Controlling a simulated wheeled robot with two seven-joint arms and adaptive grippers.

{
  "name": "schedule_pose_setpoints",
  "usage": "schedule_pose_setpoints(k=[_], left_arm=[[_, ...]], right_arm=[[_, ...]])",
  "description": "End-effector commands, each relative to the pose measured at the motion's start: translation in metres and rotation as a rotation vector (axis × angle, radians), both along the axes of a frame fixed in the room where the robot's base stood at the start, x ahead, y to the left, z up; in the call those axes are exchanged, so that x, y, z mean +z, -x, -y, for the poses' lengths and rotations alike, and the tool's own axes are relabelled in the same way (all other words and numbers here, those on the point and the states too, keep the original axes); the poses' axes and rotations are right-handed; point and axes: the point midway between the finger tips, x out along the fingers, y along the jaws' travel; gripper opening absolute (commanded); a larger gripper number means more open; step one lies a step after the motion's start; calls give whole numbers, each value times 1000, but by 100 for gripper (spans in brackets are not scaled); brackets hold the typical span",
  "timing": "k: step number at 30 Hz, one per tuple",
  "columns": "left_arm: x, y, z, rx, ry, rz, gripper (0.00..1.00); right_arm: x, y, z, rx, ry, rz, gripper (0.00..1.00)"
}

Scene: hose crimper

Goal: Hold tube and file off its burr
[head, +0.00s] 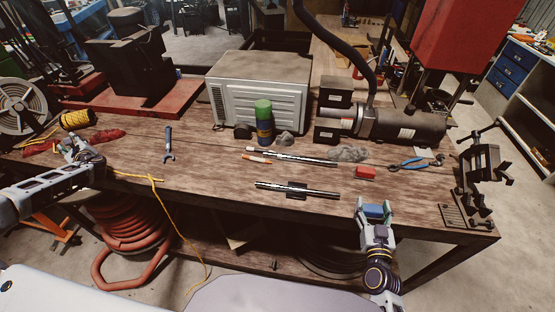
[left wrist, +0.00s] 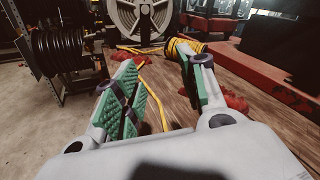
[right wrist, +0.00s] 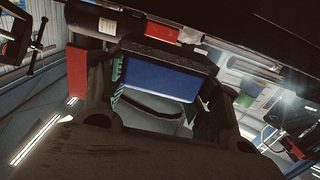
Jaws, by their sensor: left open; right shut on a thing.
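A metal tube (head: 325,193) lies near the table's front edge, across a small dark block (head: 297,189). Another long metal rod or tool (head: 300,157) lies farther back. I cannot tell which thing is the file. My right gripper (head: 376,212) is shut on a blue block, which shows between the fingers in the right wrist view (right wrist: 160,77). It is at the front edge, right of the tube and apart from it. My left gripper (head: 78,150) is open and empty above the table's left end, far from the tube; its green pads show in the left wrist view (left wrist: 160,95).
A red block (head: 365,172), blue pliers (head: 411,163) and a clamp stand (head: 480,175) are at the right. A green-capped can (head: 264,123) stands behind. Table between wrench and tube is mostly clear.

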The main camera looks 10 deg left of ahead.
Motion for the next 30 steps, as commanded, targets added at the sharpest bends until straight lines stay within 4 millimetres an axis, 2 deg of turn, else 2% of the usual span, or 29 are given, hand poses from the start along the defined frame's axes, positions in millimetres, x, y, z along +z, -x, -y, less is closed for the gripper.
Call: schedule_pose_setpoints(k=[3,9,13,15,17,23,30], left_arm=[[30,-23,13,39,29,167,41],[78,-49,29,106,74,426,41],[101,-62,42,148,116,571,41],[105,-69,53,171,155,628,41],[100,-77,68,190,206,657,41],[66,-99,118,234,374,651,41],[30,-124,190,272,574,601,41]], right_arm=[[1,0,0,0,0,1,33],[1,0,0,0,0,1,33],[1,0,0,0,0,1,33],[1,0,0,0,0,1,33],[1,0,0,0,0,1,33],[1,0,0,0,0,1,33],[1,0,0,0,0,1,33]])
